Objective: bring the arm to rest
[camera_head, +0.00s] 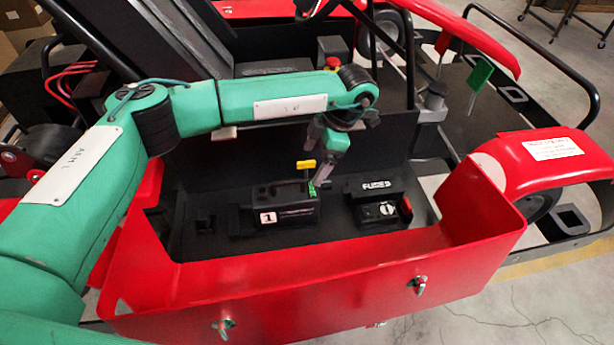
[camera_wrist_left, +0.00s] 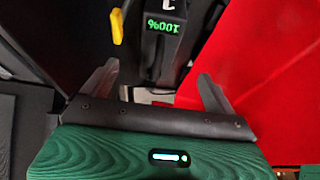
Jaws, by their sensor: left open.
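My left arm (camera_head: 60,205), green and marked ARM L, reaches in from the left and bends down over the red-sided bay. My left gripper (camera_head: 324,178) hangs just above a black box (camera_head: 285,215) with a white "1" label. In the left wrist view my left gripper (camera_wrist_left: 158,72) shows two grey fingers spread apart with nothing held between them. The black box (camera_wrist_left: 180,45) with a green lit display lies beyond the fingertips; whether they touch it I cannot tell. My right gripper is not in view.
A yellow handle (camera_head: 306,164) stands by the black box. A second black unit (camera_head: 380,203) with a white dial sits to its right. The red panel (camera_head: 320,300) walls the front of the bay. Black frame tubes (camera_head: 410,60) rise behind; a red fender (camera_head: 545,160) is at right.

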